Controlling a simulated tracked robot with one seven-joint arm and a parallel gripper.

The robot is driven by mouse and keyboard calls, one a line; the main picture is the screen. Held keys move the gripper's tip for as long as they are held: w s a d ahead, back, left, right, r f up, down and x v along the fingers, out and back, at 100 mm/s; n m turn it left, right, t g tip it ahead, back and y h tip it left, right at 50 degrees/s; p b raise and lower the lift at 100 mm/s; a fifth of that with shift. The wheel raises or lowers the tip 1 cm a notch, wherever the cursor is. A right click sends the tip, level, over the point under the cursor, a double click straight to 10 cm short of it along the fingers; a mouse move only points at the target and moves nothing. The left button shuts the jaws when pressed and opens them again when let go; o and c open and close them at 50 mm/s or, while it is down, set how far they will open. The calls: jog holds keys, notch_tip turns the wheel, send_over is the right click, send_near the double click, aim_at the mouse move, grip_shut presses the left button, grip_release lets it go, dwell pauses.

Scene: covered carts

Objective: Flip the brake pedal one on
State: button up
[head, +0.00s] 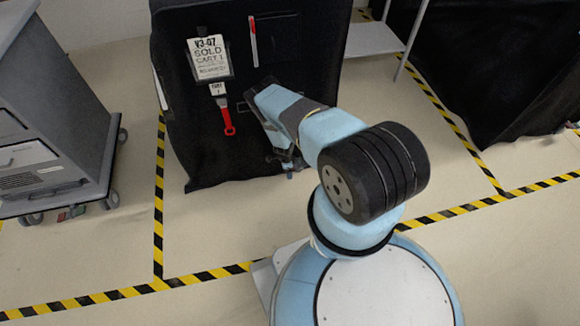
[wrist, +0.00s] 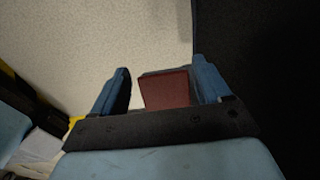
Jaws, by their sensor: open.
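A reddish-brown flat pedal (wrist: 167,90) shows in the wrist view, between my gripper's two blue fingers and close to the floor. It looks like the brake pedal; whether the fingers touch it I cannot tell. My gripper (wrist: 160,66) is open around it, with a visible gap at least on the left side. In the head view my gripper (head: 288,168) points down at the lower front of the black covered cart (head: 205,150). The pedal is not clear in the head view, where my arm and gripper cover that area.
The cart carries a paper label (head: 208,58) and a red-handled tag (head: 228,122). A grey wheeled cabinet (head: 60,120) stands at left. Yellow-black tape (head: 158,200) marks the open floor.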

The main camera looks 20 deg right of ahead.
jog(key=shift+w+r, duration=0.15)
jog(key=shift+r, duration=0.5)
notch_tip(320, 180, up, 12)
jog(key=a, duration=0.1)
dwell(0.5)
jog(key=shift+r, duration=0.1)
